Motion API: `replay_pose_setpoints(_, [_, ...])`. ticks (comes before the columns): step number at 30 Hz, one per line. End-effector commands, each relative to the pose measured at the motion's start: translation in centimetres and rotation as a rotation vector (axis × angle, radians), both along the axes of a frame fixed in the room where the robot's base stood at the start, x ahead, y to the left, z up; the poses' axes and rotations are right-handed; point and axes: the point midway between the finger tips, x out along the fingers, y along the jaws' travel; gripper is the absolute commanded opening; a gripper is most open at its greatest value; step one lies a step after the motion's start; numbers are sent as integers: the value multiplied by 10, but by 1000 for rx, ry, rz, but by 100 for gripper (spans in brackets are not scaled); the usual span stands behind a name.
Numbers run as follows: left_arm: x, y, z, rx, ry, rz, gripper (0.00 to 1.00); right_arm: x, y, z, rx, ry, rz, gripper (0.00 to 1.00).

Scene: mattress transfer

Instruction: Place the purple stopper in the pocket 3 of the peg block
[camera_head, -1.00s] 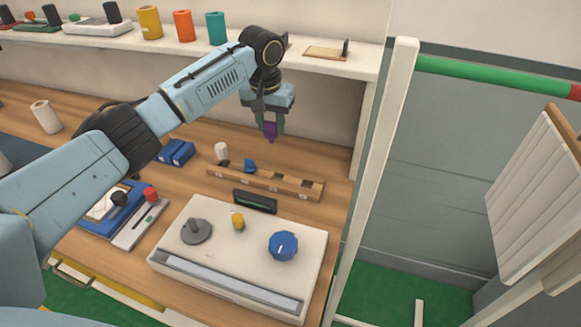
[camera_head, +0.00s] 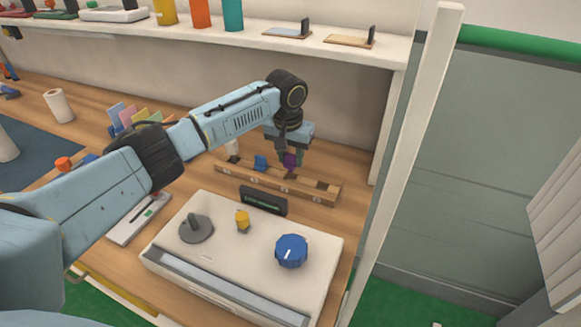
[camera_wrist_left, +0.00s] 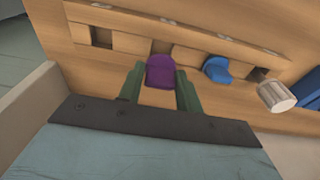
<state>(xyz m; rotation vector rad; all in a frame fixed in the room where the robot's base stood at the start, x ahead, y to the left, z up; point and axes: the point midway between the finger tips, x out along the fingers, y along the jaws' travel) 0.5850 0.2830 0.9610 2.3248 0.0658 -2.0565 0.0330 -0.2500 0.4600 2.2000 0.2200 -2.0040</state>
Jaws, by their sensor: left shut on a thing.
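The purple stopper (camera_head: 290,160) is between the fingers of my left gripper (camera_head: 290,165), which is shut on it. In the left wrist view the purple stopper (camera_wrist_left: 160,72) shows between the two green fingers (camera_wrist_left: 160,92). The wooden peg block (camera_head: 325,195) lies on the bench behind the white console. The stopper is at the third pocket from the left in the head view; I cannot tell whether its lower end is inside. A blue stopper (camera_head: 261,162) sits in the second pocket, also seen in the wrist view (camera_wrist_left: 217,69). The rightmost pocket is empty. My right gripper is not in view.
A white cylinder (camera_head: 232,148) stands beside the block's left end, behind it. The white console (camera_head: 220,240) with a blue knob (camera_head: 291,251) and a small dark display (camera_head: 263,201) is in front. A shelf (camera_head: 350,52) runs above at the back; a white post (camera_head: 400,150) stands right.

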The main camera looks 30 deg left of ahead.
Motion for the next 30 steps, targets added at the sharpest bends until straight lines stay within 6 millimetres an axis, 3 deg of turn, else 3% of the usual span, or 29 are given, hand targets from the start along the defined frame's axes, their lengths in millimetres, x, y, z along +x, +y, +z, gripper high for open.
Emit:
replay_pose_setpoints(3, [-1, 0, -23, 1, 3, 0, 13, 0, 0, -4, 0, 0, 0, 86])
replay_pose_setpoints(6, [0, 0, -31, 0, 1, -1, 13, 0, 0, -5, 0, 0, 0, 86])
replay_pose_setpoints(18, [0, -1, -36, -1, 1, -1, 13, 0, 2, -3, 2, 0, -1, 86])
replay_pose_setpoints(19, [0, -1, -36, -1, 0, -1, 37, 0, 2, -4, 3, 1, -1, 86])
replay_pose_setpoints(23, [0, 0, -36, 0, 0, -1, 54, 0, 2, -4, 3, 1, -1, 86])
replay_pose_setpoints(30, [0, 0, -35, 0, 0, -1, 57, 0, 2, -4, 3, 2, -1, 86])
